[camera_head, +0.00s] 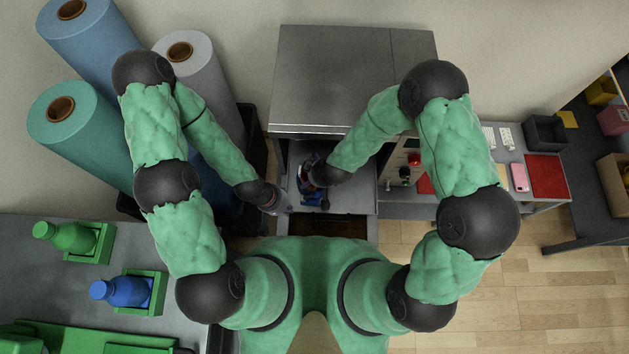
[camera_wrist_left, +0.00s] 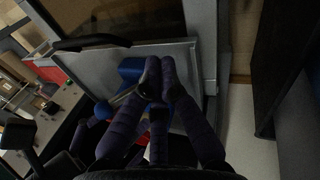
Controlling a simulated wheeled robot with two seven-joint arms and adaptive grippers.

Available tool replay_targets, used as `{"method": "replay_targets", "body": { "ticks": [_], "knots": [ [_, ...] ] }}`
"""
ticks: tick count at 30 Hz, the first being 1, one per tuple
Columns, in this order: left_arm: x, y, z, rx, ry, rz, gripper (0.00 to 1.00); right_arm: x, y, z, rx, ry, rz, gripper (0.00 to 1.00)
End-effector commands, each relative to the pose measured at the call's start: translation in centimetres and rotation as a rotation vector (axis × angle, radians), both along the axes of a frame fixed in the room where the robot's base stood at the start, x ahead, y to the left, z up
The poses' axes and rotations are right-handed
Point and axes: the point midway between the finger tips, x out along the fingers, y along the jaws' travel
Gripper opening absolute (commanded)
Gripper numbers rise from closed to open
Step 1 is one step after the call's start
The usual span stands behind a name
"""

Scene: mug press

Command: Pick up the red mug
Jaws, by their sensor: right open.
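I cannot make out the red mug for certain. In the left wrist view, small red patches show beside and behind my left gripper's dark fingers, too dark and covered to name. My left gripper (camera_head: 279,206) hangs at the front left of the grey machine in the head view. Its fingers (camera_wrist_left: 160,68) come close together at the tips in the left wrist view; whether they hold anything is unclear. My right gripper (camera_head: 313,184) is open, just right of and above the left one in the head view. Blue parts (camera_wrist_left: 131,70) show just beyond the left fingers.
The grey machine (camera_head: 345,75) stands straight ahead, with a panel of red and green buttons (camera_head: 405,172) on its right. Large fabric rolls (camera_head: 85,125) stand at the left. A bench (camera_head: 50,280) with green and blue bottles is at the lower left.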

Motion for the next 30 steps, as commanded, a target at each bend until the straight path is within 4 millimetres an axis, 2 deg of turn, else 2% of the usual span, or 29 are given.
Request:
{"method": "replay_targets", "body": {
  "ticks": [5,12,13,14,30],
  "knots": [
    [0.01,0.0,0.12,0.0,0.0,0.0,0.0,0.03,0.0,0.14,0.001,-0.001,0.0,1.0],
    [0.01,0.0,0.12,0.0,0.0,0.0,0.0,-0.03,-0.01,0.11,-0.001,0.001,0.0,0.32],
    [0.01,0.0,0.12,0.0,0.0,0.0,0.0,-0.04,-0.01,0.1,0.0,0.001,0.0,0.24],
    [0.01,0.0,0.12,0.0,0.0,0.0,0.0,-0.06,-0.02,0.08,0.0,0.001,0.0,0.2],
    [0.01,0.0,0.8,0.0,0.0,0.0,0.0,-0.2,-0.11,0.59,-0.001,0.004,0.001,0.2]
  ]
}}
